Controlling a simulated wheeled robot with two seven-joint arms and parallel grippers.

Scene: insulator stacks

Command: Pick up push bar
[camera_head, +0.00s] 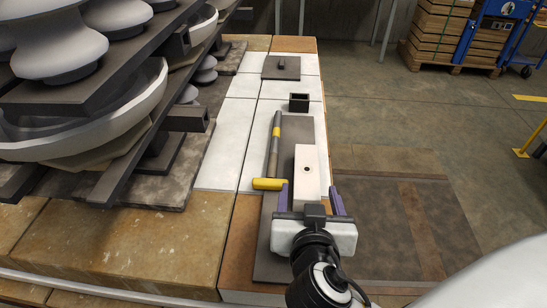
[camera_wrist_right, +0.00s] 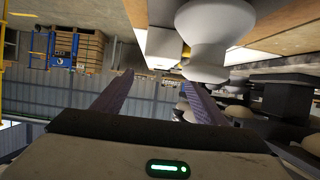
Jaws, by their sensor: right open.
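The push bar (camera_head: 273,150) appears to be the dark rod with a yellow band and a yellow cross handle (camera_head: 268,184) at its near end. It lies on a dark plate on the white-topped bench. My right gripper (camera_head: 310,198) is open, with its two purple fingers spread just right of the yellow handle. A white block (camera_head: 307,165) with a dark hole shows just beyond the fingers. In the right wrist view the open jaws (camera_wrist_right: 158,80) hold nothing; the rod is not clear there. My left gripper is not in view.
Racks of grey insulators (camera_head: 60,45) on dark beams (camera_head: 185,118) crowd the left. A small black open box (camera_head: 299,102) and a dark plate with a knob (camera_head: 281,68) stand farther along the bench. Floor to the right is mostly free, with stacked wood (camera_head: 437,35) behind.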

